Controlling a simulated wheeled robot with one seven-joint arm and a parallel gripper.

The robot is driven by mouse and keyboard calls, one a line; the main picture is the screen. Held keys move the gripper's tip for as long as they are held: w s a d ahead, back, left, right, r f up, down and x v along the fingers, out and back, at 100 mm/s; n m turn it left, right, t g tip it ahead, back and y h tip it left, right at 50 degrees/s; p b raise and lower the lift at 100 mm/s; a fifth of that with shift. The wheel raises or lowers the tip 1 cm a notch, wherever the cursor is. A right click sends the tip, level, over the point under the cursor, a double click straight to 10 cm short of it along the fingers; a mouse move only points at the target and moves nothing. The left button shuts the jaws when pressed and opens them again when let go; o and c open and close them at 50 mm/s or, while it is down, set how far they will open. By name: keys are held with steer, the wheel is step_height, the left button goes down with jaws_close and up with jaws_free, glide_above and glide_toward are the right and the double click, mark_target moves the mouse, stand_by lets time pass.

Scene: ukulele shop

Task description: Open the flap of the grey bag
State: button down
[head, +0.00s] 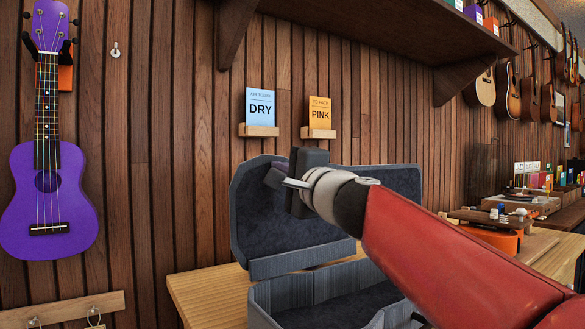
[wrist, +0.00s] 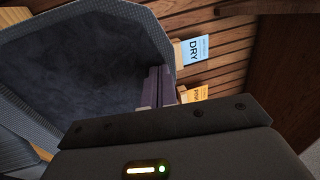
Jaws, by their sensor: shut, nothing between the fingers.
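The grey bag (head: 262,309) stands on the wooden counter. Its flap (head: 258,222) is raised and stands upright at the back, its dark lining facing out, so the bag is open. The inside shows dark lining, and the right side is partly hidden behind my arm. My gripper (head: 278,180) is shut and empty in front of the upper part of the flap. The flap's lining and ribbed grey edge also fill the left of the wrist view (wrist: 85,65). My closed fingers (wrist: 156,88) show beside that edge; I cannot tell whether they touch it.
A slatted wood wall is behind the bag, with a blue DRY card (head: 260,105) and an orange PINK card (head: 319,112) on small ledges. A purple ukulele (head: 47,190) hangs at left. A shelf (head: 370,25) juts overhead. Tools and an orange instrument body (head: 492,239) lie at right.

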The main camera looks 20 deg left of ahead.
steer(key=shift+f+x, duration=0.1)
steer(key=shift+x, duration=0.8)
steer(key=shift+f+x, duration=0.15)
steer(key=shift+x, duration=0.75)
